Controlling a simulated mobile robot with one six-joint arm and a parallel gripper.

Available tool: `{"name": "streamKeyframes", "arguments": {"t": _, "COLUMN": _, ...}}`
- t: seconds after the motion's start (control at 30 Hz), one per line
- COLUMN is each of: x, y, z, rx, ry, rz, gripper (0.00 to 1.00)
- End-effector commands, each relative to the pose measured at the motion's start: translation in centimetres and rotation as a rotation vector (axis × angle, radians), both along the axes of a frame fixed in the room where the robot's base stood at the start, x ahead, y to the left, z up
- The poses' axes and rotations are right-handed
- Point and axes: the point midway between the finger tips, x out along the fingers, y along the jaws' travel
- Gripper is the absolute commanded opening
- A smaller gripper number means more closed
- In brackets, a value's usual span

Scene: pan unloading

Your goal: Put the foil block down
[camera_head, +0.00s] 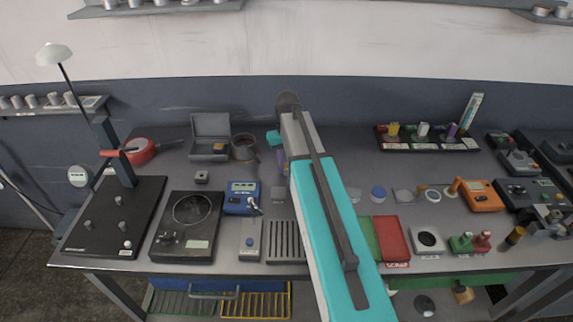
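My arm reaches up the middle of the picture over the bench and hides a strip of it. The fingers of my gripper do not show; they are hidden behind the arm, so I cannot see whether it holds anything. I cannot make out a foil block for certain. A red pan (142,151) with a dark handle sits at the back left.
The grey bench (335,146) is crowded. On the left are a black stand (140,205), a black scale (200,206), a blue meter (243,187) and a slotted grey plate (287,230). Right are a red tray (392,238) and an orange device (482,195). Some bench behind them is clear.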

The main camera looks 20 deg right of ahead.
Motion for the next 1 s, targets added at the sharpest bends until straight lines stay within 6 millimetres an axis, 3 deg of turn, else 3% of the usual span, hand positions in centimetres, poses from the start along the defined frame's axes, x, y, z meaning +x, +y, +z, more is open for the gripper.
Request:
{"name": "streamKeyframes", "arguments": {"t": 0.13, "x": 0.0, "y": 0.0, "z": -0.3, "rx": 0.000, "ry": 0.000, "rz": 0.000, "gripper": 0.04}}
{"name": "streamKeyframes", "arguments": {"t": 0.17, "x": 0.0, "y": 0.0, "z": -0.2, "rx": 0.000, "ry": 0.000, "rz": 0.000, "gripper": 0.33}}
{"name": "streamKeyframes", "arguments": {"t": 0.27, "x": 0.0, "y": 0.0, "z": -0.2, "rx": 0.000, "ry": 0.000, "rz": 0.001, "gripper": 0.46}}
{"name": "streamKeyframes", "arguments": {"t": 0.73, "x": 0.1, "y": 0.1, "z": 0.3, "rx": 0.000, "ry": -0.001, "rz": 0.001, "gripper": 0.46}}
{"name": "streamKeyframes", "arguments": {"t": 1.0, "x": 0.1, "y": 0.1, "z": 2.2, "rx": 0.000, "ry": -0.002, "rz": 0.002, "gripper": 0.46}}
